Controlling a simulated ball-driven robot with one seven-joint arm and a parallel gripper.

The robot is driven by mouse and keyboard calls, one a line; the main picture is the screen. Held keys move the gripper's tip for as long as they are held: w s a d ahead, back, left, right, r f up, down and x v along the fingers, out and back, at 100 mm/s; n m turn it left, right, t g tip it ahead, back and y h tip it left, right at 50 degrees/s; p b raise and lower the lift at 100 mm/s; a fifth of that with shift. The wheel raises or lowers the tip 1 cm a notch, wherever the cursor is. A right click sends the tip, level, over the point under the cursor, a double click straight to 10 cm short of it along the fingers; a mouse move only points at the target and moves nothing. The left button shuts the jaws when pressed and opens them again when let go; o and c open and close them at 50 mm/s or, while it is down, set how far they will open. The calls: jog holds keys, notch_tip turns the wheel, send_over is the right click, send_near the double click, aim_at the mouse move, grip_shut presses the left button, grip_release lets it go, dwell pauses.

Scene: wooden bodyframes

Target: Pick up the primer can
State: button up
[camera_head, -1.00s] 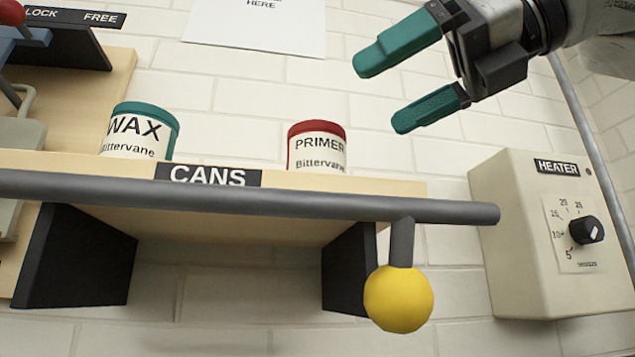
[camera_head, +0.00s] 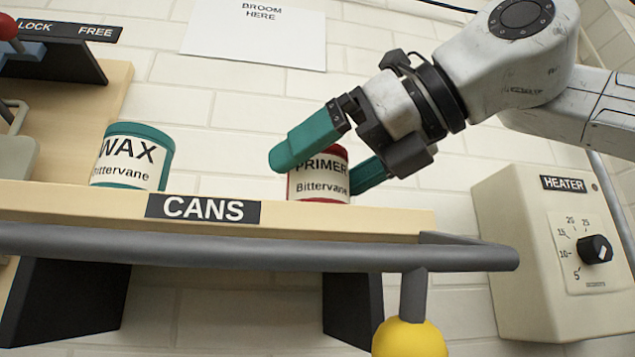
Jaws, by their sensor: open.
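The primer can (camera_head: 318,187) is white with a red lid and a red base band. It stands upright on the wooden shelf (camera_head: 330,216), behind the grey front rail. My gripper (camera_head: 325,168) is open at the can. One teal finger crosses in front of the can's upper left and hides part of the lid. The other teal finger is at the can's right side, partly behind it. I cannot tell whether either finger touches the can.
A wax can (camera_head: 131,158) with a teal lid stands to the left on the same shelf. A grey rail (camera_head: 250,252) runs along the shelf front, with a yellow ball (camera_head: 408,340) below its right part. A heater box (camera_head: 545,250) is on the wall at right.

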jog(key=shift+w+a+f, duration=0.15)
jog(key=shift+w+a, duration=0.15)
jog(key=shift+a, duration=0.2)
jog(key=shift+c, duration=0.3)
jog(key=c, duration=1.2)
